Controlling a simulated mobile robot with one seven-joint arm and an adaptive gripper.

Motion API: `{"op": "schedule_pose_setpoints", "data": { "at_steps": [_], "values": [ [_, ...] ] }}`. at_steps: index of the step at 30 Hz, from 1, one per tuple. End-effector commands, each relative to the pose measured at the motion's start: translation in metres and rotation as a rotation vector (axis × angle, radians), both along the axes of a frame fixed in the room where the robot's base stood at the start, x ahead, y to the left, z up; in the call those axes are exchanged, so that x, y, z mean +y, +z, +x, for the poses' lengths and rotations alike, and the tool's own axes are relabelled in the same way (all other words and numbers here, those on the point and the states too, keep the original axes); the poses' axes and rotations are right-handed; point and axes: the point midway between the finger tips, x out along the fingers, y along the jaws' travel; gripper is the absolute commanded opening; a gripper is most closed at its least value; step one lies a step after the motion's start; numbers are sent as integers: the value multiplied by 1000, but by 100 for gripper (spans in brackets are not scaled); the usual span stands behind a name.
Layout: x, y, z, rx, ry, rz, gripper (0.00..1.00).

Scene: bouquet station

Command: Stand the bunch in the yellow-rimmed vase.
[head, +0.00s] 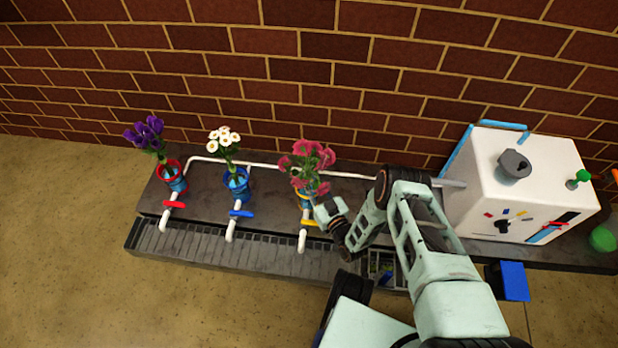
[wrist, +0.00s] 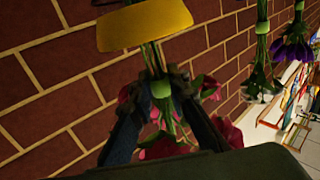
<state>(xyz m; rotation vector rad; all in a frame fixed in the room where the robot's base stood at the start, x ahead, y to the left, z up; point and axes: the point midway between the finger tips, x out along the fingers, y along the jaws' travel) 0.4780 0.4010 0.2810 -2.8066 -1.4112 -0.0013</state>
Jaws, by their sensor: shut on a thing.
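The pink bunch (head: 307,165) is upright over the yellow-rimmed vase (head: 305,203) in the head view, partly covering it. My gripper (head: 322,208) comes in from the right, close to the vase. In the wrist view, which is turned over, my gripper (wrist: 160,92) is shut on the pink bunch (wrist: 165,146) at its green tie, with blossoms below. The stems run up to the yellow rim (wrist: 145,27) and some green shows beyond it, so they appear to be inside the vase. How deep they reach is hidden.
A red-rimmed vase (head: 172,178) with purple flowers and a blue-rimmed vase (head: 237,186) with white flowers stand to the left. A white pipe (head: 262,164) runs behind them along the brick wall. A white machine box (head: 520,185) stands at the right.

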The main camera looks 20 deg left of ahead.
Motion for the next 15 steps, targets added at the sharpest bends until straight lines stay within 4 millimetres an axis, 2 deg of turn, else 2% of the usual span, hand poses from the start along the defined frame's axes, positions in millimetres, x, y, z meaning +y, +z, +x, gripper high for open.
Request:
{"op": "schedule_pose_setpoints", "data": {
  "at_steps": [7, 8, 12, 15],
  "values": [
    [0, 0, 0, -1, 0, 2, 0],
    [0, 0, 0, -1, 0, 2, 19],
    [0, 0, 0, -1, 0, 2, 34],
    [0, 0, 0, -1, 0, 1, 36]
  ]
}}
